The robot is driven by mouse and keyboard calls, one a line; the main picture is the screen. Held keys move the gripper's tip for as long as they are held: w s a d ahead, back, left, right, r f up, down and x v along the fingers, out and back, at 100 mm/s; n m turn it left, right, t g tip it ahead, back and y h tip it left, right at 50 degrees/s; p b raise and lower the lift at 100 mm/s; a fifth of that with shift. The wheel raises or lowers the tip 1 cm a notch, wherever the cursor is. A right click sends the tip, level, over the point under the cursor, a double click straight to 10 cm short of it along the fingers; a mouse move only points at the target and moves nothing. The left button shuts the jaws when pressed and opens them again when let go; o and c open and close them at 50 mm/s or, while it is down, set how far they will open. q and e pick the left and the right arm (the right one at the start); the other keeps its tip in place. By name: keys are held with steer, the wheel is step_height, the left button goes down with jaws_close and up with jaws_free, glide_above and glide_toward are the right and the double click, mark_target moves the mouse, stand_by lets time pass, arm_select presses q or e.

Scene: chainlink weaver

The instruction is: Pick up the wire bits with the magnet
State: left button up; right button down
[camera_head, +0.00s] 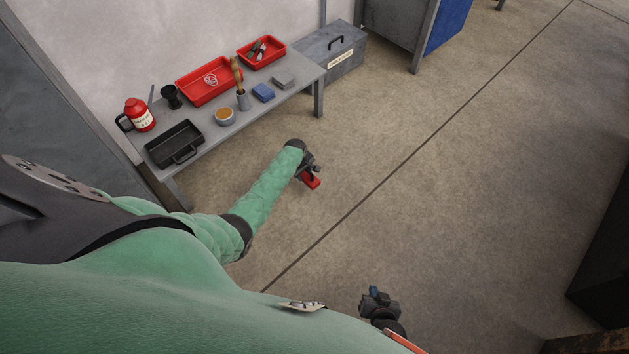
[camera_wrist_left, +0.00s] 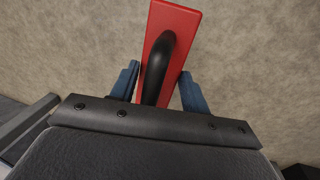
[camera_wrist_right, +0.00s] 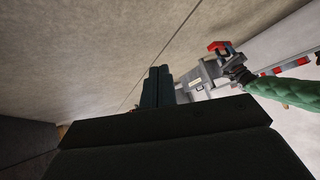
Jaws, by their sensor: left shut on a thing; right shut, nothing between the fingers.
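The magnet (camera_head: 313,183) is a red bar with a black handle. My left gripper (camera_head: 308,171) is shut on its handle and holds it out over the concrete floor, right of the bench. In the left wrist view the two blue fingers sit on either side of the black handle (camera_wrist_left: 156,72), with the red bar (camera_wrist_left: 184,22) beyond. The right wrist view also shows the magnet (camera_wrist_right: 219,46). My right gripper (camera_head: 374,293) is shut and empty, low in the head view; its fingers (camera_wrist_right: 158,72) touch in its own view. I cannot make out any wire bits.
A grey bench (camera_head: 300,82) at upper left holds a red tray (camera_head: 199,88), a smaller red tray (camera_head: 252,48), a black handled tray (camera_head: 174,134), a red jug (camera_head: 139,115) and small items. A grey chest (camera_head: 327,60) stands beyond.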

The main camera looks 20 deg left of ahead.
arm_select(q)
steer(key=shift+r, duration=0.2)
arm_select(e)
steer(key=shift+g, duration=0.6)
steer(key=s+f, duration=0.2)
steer(key=s, duration=0.1)
steer(key=shift+s+d+f, duration=0.25)
steer(key=shift+d+f, duration=0.05)
steer(key=shift+f, duration=0.1)
steer(key=shift+w, duration=0.1)
